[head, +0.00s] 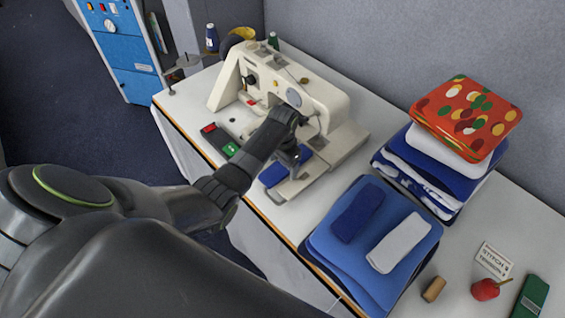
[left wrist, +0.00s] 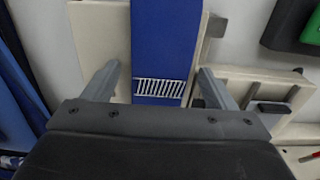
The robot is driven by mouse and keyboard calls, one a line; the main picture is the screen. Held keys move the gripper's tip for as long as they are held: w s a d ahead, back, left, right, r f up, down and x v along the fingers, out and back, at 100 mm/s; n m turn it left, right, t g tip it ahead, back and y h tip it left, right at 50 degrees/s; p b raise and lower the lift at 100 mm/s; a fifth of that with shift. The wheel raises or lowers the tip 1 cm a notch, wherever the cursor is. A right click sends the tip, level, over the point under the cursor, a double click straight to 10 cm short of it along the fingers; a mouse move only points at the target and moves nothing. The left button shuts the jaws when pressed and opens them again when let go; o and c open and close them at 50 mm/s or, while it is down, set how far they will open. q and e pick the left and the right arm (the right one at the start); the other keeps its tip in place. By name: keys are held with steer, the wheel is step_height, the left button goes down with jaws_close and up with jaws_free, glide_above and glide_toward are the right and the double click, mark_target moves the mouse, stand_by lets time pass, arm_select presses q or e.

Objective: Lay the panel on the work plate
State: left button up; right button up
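A blue panel (head: 276,172) lies on the cream work plate (head: 292,190) of the sewing machine (head: 322,97), partly hidden by my left gripper in the head view. In the left wrist view the blue panel (left wrist: 165,45) is a long strip over the cream plate (left wrist: 103,45), with a row of white marks near its lower end. My left gripper (left wrist: 157,82) is open, a finger on each side of the panel, with gaps between. In the head view the left gripper (head: 290,157) is just over the plate, beside the machine. My right gripper is not in view.
A blue cloth stack (head: 330,245) carries a dark blue piece (head: 357,211) and a white piece (head: 399,244). A taller folded stack (head: 466,118) stands at the right. A green-and-red button box (head: 222,140) sits left of the plate. A sign, spool and tomato-red cushion (head: 485,290) lie front right.

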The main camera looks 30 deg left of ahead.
mark_target(282, 166)
arm_select(q)
steer(key=shift+r, duration=0.55)
step_height(282, 166, up, 11)
steer(key=b, duration=0.1)
steer(key=shift+r, duration=0.15)
stand_by(0.4)
